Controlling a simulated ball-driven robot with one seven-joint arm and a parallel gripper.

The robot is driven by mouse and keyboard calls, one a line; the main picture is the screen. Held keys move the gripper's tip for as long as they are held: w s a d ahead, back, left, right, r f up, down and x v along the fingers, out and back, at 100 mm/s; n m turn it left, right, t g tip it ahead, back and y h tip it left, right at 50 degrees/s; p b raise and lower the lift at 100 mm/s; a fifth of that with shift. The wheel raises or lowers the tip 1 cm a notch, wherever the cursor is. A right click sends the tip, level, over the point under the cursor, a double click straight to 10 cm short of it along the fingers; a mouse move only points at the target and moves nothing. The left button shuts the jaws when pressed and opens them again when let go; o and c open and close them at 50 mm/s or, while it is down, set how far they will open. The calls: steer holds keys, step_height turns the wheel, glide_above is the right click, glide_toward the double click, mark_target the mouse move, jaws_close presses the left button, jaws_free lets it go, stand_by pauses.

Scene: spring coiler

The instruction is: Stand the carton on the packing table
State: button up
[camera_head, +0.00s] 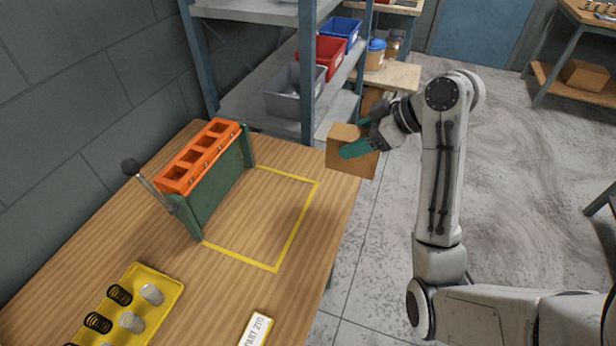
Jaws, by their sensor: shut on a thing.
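My gripper (366,136) is shut on a brown cardboard carton (348,163), with a teal finger across its near face. The carton is at the right back edge of the wooden table (115,220), and looks raised and slightly tilted. I cannot tell whether it touches the table edge. A yellow taped outline (313,205) on the table top is empty, to the left of and nearer than the carton.
A green stand with an orange slotted top (205,150) and a side lever borders the outline's left. A yellow tray (165,277) of springs and a white label plate (256,329) lie nearer. A shelf with grey (293,100), red (328,57) and blue bins stands behind.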

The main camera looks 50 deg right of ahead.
mark_target(338, 142)
steer(key=w+a, duration=0.1)
steer(key=w+a+f, duration=0.1)
steer(key=w, duration=0.1)
steer(key=shift+w+f+p, duration=0.2)
steer(key=shift+p, duration=0.2)
steer(key=shift+w+a+f+p, duration=0.15)
steer(key=shift+w+a+f, duration=0.25)
steer(key=shift+w+f, duration=0.8)
steer(key=shift+w+a+f+p, duration=0.2)
steer(key=shift+w+a+f, duration=0.2)
steer(key=shift+f, duration=1.5)
steer(key=shift+w+a+f+p, duration=0.15)
steer(key=shift+w+a+f, duration=0.45)
steer(key=shift+f, duration=0.95)
steer(key=shift+w+d, duration=0.15)
steer(key=o, duration=1.5)
steer(key=shift+f, duration=0.2)
steer(key=shift+r, duration=0.25)
steer(key=v, duration=1.2)
steer(key=shift+f, duration=0.1)
